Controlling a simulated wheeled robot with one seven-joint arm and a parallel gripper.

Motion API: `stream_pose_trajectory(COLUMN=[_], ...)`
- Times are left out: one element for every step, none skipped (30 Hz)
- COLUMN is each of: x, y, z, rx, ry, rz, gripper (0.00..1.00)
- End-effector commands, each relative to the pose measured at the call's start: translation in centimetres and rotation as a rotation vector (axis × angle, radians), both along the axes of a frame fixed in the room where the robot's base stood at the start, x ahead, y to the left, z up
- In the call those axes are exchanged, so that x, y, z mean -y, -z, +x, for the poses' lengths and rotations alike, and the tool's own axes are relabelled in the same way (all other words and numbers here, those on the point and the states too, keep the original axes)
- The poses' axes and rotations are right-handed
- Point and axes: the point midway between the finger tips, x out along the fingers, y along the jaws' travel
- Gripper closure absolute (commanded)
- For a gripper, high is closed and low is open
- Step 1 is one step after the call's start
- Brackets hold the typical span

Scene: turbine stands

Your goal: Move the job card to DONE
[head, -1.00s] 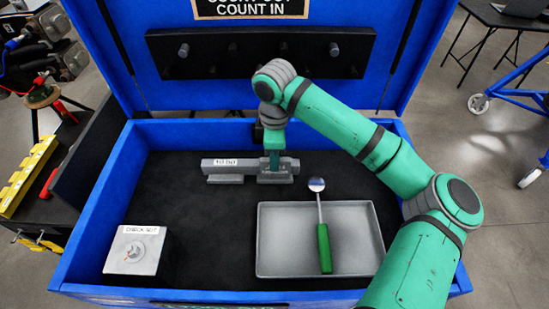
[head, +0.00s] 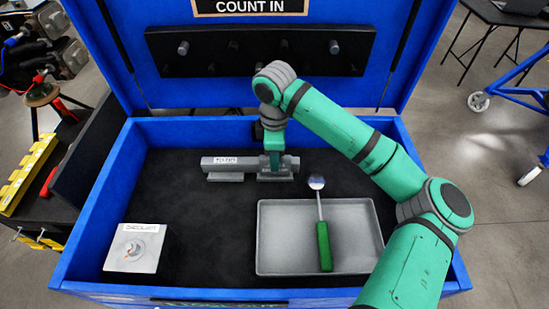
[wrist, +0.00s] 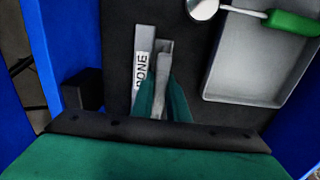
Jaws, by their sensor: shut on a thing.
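A grey bar-shaped holder (head: 222,170) with a small white label stands near the back of the blue case's black floor. That label is too blurred to read in the head view. In the wrist view a white label reading DONE (wrist: 141,68) shows on a grey bar beside my fingers. My gripper (head: 275,164) reaches down at the right end of the holder. In the wrist view its green fingers (wrist: 163,100) are shut on a narrow grey piece (wrist: 163,62), which I take as the job card. Its lower part is hidden by the fingers.
A grey tray (head: 268,260) with a green-handled inspection mirror (head: 323,240) lies right of centre in front. A white block (head: 130,258) with a label and knob sits front left. Blue walls (head: 95,190) surround the floor, and pegs line the raised lid. Bare floor lies between block and tray.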

Motion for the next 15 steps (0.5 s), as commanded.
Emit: stream_pose_trajectory(x=[-0.1, -0.1, -0.1, -0.09, -0.1, -0.1, -0.1, -0.11, -0.11, -0.11, -0.1, -0.09, -0.08, -0.07, -0.07], y=[0.6, 0.6, 0.61, 0.6, 0.6, 0.6, 0.6, 0.6, 0.58, 0.54, 0.5, 0.45, 0.43, 0.4, 0.37], z=[-0.24, -0.24, -0.24, -0.24, -0.24, -0.24, -0.24, -0.24, -0.23, -0.22, -0.2, -0.18, -0.17, -0.16, -0.14], rx=[-0.011, -0.011, -0.011, -0.011, -0.011, -0.011, -0.011, -0.011, -0.01, -0.01, -0.009, -0.008, -0.007, -0.007, -0.006], ry=[-0.002, -0.002, -0.002, -0.002, -0.002, -0.002, -0.002, -0.002, -0.002, -0.002, -0.002, -0.002, -0.002, -0.002, -0.002], rz=[-0.001, -0.001, -0.001, -0.001, -0.001, -0.001, -0.001, -0.001, -0.001, -0.001, -0.001, -0.001, -0.001, -0.001, -0.001], gripper=[1.0, 1.0, 1.0, 1.0, 1.0, 1.0, 1.0, 0.84, 0.75, 0.68, 0.65, 0.65, 0.65, 0.65, 0.65])
